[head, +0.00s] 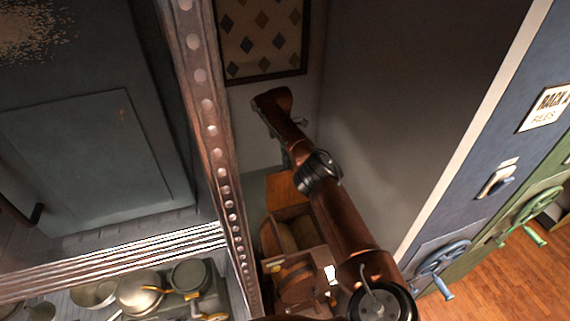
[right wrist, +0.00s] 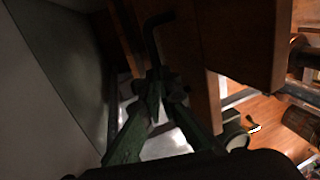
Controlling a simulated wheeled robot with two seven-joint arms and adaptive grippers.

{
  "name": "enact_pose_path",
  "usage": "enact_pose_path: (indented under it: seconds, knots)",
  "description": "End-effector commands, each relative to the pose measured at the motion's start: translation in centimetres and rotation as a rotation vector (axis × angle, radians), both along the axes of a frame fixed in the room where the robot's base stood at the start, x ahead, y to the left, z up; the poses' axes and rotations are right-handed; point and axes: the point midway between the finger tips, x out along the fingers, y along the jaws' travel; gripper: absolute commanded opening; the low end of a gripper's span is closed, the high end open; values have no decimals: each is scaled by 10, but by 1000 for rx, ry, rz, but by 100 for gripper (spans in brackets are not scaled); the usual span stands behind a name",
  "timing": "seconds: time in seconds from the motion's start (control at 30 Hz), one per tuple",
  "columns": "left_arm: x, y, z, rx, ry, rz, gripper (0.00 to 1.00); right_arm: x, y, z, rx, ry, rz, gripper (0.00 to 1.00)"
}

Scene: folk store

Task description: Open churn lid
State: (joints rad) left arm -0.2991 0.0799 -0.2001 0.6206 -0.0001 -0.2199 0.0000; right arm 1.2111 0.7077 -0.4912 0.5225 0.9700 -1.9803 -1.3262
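The wooden churn (head: 290,237) stands low in the middle of the head view, partly behind my brown right arm. An orange-brown wooden board (head: 284,188), which looks like its lid, stands raised at the far side of the box, and the inside of the box shows. My right gripper (head: 288,158) is small and dark near this board. In the right wrist view its green fingers (right wrist: 162,84) come together at the tips, close to a dark bent rod (right wrist: 154,38) and a wooden panel (right wrist: 240,40). Contact is unclear in the shadow. My left gripper is out of view.
A dark cabinet (head: 85,160) with a studded post (head: 212,130) stands at the left, with metal pots (head: 138,294) below. A grey wall is behind my arm. Blue and green racks with hand wheels (head: 443,258) stand at the right, over open wooden floor (head: 500,285).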

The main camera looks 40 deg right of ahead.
Motion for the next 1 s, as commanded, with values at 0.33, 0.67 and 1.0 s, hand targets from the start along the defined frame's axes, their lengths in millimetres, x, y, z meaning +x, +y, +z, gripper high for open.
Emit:
enact_pose_path:
  seconds: [0.33,0.67,1.0]
  knots:
    - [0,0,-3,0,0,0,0,-5,8,-23,13,35,7,0]
    - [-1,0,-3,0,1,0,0,-5,8,-23,16,34,5,14]
    - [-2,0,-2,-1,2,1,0,-6,7,-21,16,30,2,26]
